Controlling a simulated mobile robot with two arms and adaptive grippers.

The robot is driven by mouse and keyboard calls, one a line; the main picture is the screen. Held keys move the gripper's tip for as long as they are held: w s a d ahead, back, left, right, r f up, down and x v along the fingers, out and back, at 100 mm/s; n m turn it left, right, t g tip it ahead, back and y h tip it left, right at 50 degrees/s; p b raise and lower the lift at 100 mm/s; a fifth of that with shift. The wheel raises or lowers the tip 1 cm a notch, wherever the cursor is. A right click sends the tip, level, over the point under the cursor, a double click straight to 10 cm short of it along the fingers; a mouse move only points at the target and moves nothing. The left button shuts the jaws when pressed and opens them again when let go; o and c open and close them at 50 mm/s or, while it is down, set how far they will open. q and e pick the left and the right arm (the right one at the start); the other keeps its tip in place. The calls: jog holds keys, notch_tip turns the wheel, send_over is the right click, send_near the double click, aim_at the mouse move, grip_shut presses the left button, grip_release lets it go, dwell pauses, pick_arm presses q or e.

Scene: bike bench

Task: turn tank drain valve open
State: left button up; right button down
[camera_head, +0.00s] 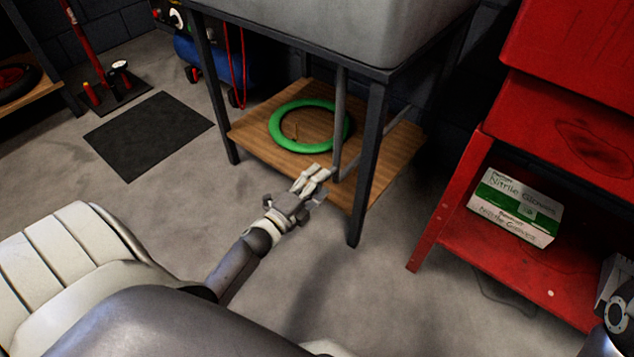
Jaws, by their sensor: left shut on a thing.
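The grey tank (335,28) sits on top of a dark metal stand. A grey drain pipe (339,115) runs down from it and meets a slanting pipe (378,139) low down, above the wooden shelf. My left gripper (322,175) is at the lower end of the drain pipe, by the shelf's front edge. Its fingers are shut on the drain valve, which is small and mostly hidden by them, so I cannot tell how its handle is turned. My right gripper's fingers are not in view.
A green tyre (281,110) lies on the wooden shelf (255,133). The stand's front leg (368,165) is just right of my left gripper. A red cabinet (455,200) with a nitrile glove box (515,208) stands right. A dark mat (148,135) lies left on open floor.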

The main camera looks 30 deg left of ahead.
pick_arm(q)
jog(key=o, duration=1)
jog(key=s, duration=0.8)
jog(key=s+a, duration=0.1)
jog(key=s, duration=0.3)
